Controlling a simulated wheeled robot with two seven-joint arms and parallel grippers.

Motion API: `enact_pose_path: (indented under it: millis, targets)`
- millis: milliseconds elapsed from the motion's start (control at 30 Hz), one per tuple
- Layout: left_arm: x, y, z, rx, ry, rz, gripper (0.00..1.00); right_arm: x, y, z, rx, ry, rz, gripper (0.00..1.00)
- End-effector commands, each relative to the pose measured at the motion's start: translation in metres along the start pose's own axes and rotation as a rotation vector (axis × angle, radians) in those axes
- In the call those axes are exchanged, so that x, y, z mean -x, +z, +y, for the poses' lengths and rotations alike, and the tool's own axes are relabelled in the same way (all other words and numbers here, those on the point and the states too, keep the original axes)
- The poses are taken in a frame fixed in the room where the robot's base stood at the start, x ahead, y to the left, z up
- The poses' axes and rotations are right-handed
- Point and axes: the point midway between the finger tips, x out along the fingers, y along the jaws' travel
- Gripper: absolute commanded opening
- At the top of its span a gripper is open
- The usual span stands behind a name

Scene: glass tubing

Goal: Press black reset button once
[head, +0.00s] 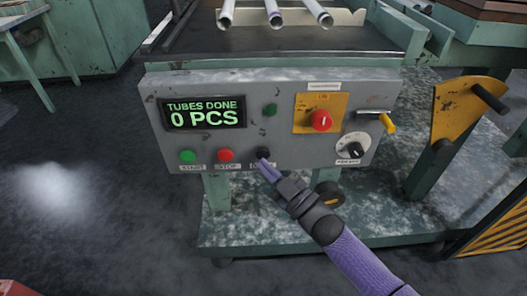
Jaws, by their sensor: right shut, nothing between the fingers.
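The black button (263,153) sits at the lower middle of the grey control panel (260,84), right of the red stop button (225,155) and the green start button (187,157). My right gripper (263,162) is shut and empty, with its fingertips just below the black button. I cannot tell whether the tips touch it. The label under the black button is partly hidden by the fingers. The display (203,114) on the panel reads "TUBES DONE 0 PCS". My left gripper is not in view.
A large red knob (320,120) on a yellow plate, a black rotary dial (355,150) and a yellow-handled lever (388,123) are on the panel's right. Glass tubes (273,12) lie on the machine above. A yellow bracket with a black handle (488,98) stands at the right.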

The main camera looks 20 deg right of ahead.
Motion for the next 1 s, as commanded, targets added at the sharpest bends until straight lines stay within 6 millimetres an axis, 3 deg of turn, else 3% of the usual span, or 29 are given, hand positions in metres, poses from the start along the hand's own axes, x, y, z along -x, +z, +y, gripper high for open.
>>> enact_pose_path:
  millis: [333,700,1000]
  targets:
    - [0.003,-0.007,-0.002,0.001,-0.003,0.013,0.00,0.003,-0.003,-0.002,-0.001,0.000,0.001,0.00]
    - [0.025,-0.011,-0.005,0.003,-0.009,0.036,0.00,0.028,-0.023,-0.019,-0.001,0.001,0.001,0.00]
    - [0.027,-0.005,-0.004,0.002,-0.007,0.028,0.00,0.036,-0.026,-0.026,0.000,0.000,0.001,0.00]
